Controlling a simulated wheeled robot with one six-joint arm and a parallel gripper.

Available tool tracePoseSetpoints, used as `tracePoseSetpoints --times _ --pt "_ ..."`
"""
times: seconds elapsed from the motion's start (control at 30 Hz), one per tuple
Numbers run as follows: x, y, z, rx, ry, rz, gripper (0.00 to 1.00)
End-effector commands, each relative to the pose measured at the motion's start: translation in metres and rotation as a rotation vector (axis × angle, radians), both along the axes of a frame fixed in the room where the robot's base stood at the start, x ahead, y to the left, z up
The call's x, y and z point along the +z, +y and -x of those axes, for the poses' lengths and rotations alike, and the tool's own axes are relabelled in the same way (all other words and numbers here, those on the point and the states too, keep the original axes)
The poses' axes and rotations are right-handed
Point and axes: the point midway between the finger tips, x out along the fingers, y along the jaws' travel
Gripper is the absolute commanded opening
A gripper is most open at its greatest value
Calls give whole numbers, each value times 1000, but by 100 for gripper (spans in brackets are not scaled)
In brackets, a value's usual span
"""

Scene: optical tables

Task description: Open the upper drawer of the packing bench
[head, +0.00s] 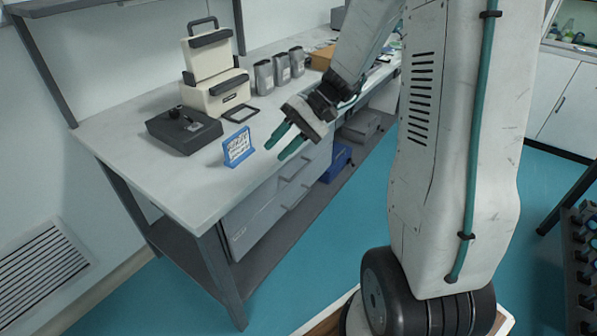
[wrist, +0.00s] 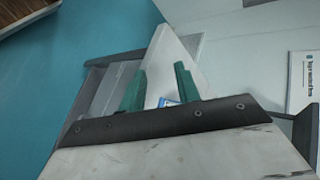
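The packing bench (head: 190,190) has a pale top and a grey frame in the head view. A grey drawer unit hangs under its top, and its upper drawer (head: 262,197) looks closed.
A blue-framed sign (head: 238,146) stands near the bench's front edge, close to my fingers. A dark box (head: 184,130), cream cases (head: 215,93) and grey canisters (head: 281,69) stand behind it. A blue bin (head: 336,163) sits on the lower shelf. The teal floor in front is clear.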

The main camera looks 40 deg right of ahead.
Motion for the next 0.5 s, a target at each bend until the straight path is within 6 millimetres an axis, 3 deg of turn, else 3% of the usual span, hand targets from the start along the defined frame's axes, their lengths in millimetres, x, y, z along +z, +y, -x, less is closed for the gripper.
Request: tracePoseSetpoints --times 0.1,0.23,0.5 --pt "-42 -37 -32 -127 -35 -128 33" --pt "-91 -83 -58 -282 -102 -238 33" --pt "-192 -166 -77 -589 -237 -349 33"
